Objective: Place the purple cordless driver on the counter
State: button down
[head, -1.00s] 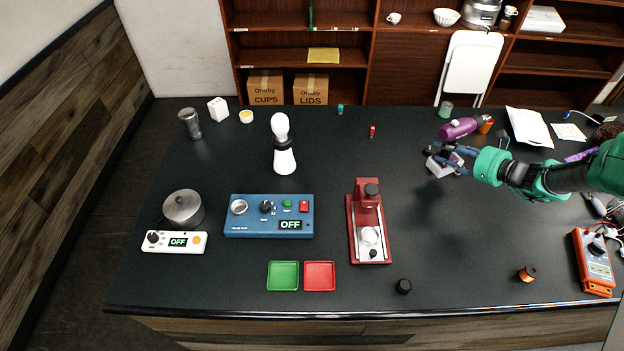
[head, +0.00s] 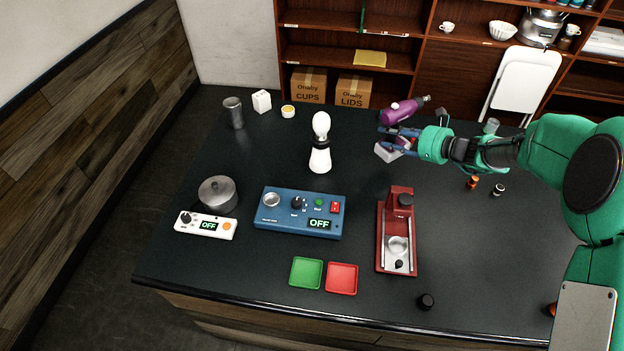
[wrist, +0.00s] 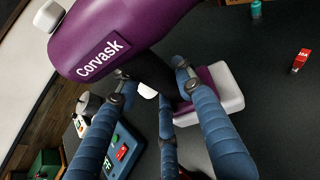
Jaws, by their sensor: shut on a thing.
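The purple cordless driver (head: 398,111) is in my gripper (head: 391,138) over the back of the dark counter (head: 270,155). Its purple body lies toward the back, and its pale grey base (head: 388,152) sticks out below the fingers. In the wrist view the driver's body (wrist: 120,30), marked "Corvask", fills the upper left, and the base (wrist: 220,88) shows at right. My blue fingers (wrist: 165,90) close around the handle between them, which is mostly hidden. I cannot tell how far the base is from the counter top.
A red press (head: 397,235) stands in front of the driver. A white-and-black bulb-shaped device (head: 320,150) and a blue control box (head: 298,212) are to the left. Bare counter lies between the bulb-shaped device and the driver.

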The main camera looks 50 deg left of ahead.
aim_at(380, 156)
jog(key=shift+s+a+r, duration=0.25)
jog(key=shift+s+a, duration=0.35)
jog(key=shift+a, duration=0.1)
jog(key=shift+f, duration=0.15)
jog(key=shift+f+b, duration=0.45)
jog(key=shift+f, duration=2.55)
jog(key=shift+f, duration=1.85)
jog(key=shift+f+b, duration=0.1)
jog(key=shift+b, duration=0.25)
jog(key=c, duration=1.2)
grip_release()
jog(key=shift+f, duration=0.2)
jog(key=shift+o, duration=0.2)
jog(key=shift+r, duration=0.15)
